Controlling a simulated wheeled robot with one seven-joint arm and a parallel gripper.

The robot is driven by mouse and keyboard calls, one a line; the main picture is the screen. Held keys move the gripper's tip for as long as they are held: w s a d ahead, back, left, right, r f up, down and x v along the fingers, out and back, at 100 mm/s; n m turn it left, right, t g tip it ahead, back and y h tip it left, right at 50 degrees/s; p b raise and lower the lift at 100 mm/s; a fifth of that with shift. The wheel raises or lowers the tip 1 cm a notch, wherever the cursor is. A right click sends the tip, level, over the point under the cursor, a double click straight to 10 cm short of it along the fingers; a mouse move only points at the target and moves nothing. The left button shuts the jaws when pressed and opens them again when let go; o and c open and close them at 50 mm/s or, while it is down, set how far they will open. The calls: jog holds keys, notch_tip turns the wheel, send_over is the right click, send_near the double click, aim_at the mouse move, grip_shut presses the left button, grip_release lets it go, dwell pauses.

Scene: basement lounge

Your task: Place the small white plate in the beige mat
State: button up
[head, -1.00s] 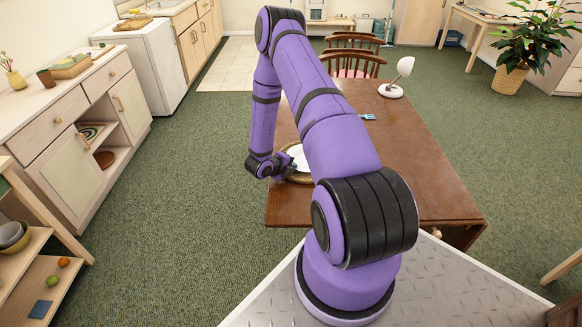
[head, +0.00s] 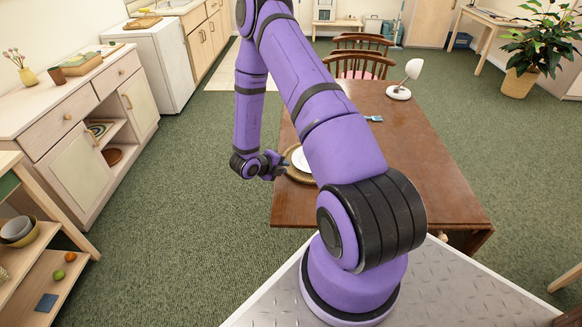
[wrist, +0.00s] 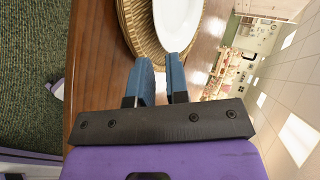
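The small white plate (head: 298,158) lies on the round woven beige mat (head: 301,178) near the left edge of the wooden table. In the wrist view, the plate (wrist: 178,24) rests within the mat (wrist: 136,30), whose rim shows at its left and below. My gripper (head: 284,166) is just left of the plate in the head view. In the wrist view, its two blue fingers (wrist: 160,78) are parted with an empty gap between them, just short of the plate's edge. My arm hides the right side of plate and mat in the head view.
The wooden table (head: 420,155) has a white lamp (head: 404,82) and a small blue item (head: 373,118) on it. Chairs (head: 360,65) stand at its far end. A sideboard (head: 80,125) is at the left, with open carpet between.

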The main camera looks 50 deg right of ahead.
jog(key=w+a+r+n+t+y, duration=0.25)
jog(key=w+a+r+n, duration=0.2)
jog(key=r, duration=0.45)
jog(key=w+a+r+n+t+y, duration=0.1)
jog(key=w+a+r+n+t, duration=0.25)
jog(key=w+r, duration=0.35)
jog(key=s+a+r+n+t+y, duration=0.1)
jog(key=a+r+n+t+y, duration=0.15)
jog(key=a+r+n, duration=0.45)
jog(key=s+a+r+n+t+y, duration=0.1)
jog(key=a+r+n+y, duration=0.25)
jog(key=r, duration=0.85)
jog(key=s+a+r+n+y, duration=0.1)
jog(key=s+a+r+n, duration=0.35)
jog(key=s, duration=0.25)
jog(key=s+a+r+n+y, duration=0.2)
jog(key=s+a+r+n, duration=0.1)
jog(key=s+r+n, duration=0.35)
jog(key=s+r+n+g+h, duration=0.1)
jog(key=s+r+n+g, duration=0.2)
jog(key=s, duration=1.5)
jog(key=n, duration=0.4)
jog(key=shift+d, duration=0.4)
jog(key=shift+r+n, duration=0.1)
jog(key=shift+n, duration=0.15)
